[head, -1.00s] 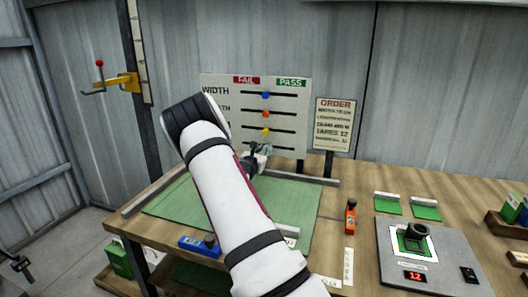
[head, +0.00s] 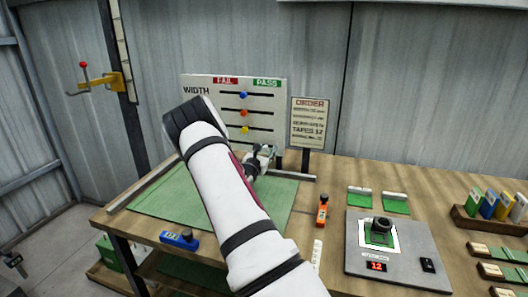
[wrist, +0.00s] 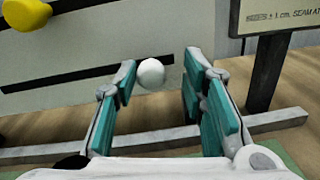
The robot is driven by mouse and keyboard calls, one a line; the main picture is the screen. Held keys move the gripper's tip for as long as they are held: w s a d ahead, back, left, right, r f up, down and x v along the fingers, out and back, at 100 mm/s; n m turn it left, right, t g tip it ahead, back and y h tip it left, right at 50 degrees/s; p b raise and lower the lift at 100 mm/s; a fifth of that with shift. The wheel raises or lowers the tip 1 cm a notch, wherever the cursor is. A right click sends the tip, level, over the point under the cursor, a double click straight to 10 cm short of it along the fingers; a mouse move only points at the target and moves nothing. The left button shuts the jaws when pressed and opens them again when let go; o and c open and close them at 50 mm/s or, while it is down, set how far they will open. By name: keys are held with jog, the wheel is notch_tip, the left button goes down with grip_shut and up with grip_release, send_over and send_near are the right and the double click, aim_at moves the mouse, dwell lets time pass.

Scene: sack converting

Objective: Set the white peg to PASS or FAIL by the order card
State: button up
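The white peg (wrist: 151,74) shows in the wrist view near the right end of the lowest visible slot of the white board (head: 203,81). It is not distinguishable in the head view, where my arm and gripper cover the lower board. The board has a red FAIL label (head: 225,80) at left and a green PASS label (head: 267,83) at right. My gripper (wrist: 163,72) is open; the peg appears between its teal fingers, nearer the left one. Contact cannot be told. In the head view my gripper (head: 262,155) is at the board's lower right. The order card (head: 307,122) stands right of the board; "TAPES 12" is legible.
Blue (head: 243,95), red (head: 243,112) and yellow (head: 245,129) pegs sit in the slots above. A metal rail (wrist: 275,120) runs below the board. A grey measuring unit (head: 405,243) reading 12 and an orange tool (head: 322,210) are at right.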

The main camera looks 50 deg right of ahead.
jog(key=shift+w, duration=0.1)
jog(key=shift+a, duration=0.25)
jog(key=v, duration=1.1)
jog(key=shift+s+a, duration=0.2)
jog(key=shift+a, duration=0.05)
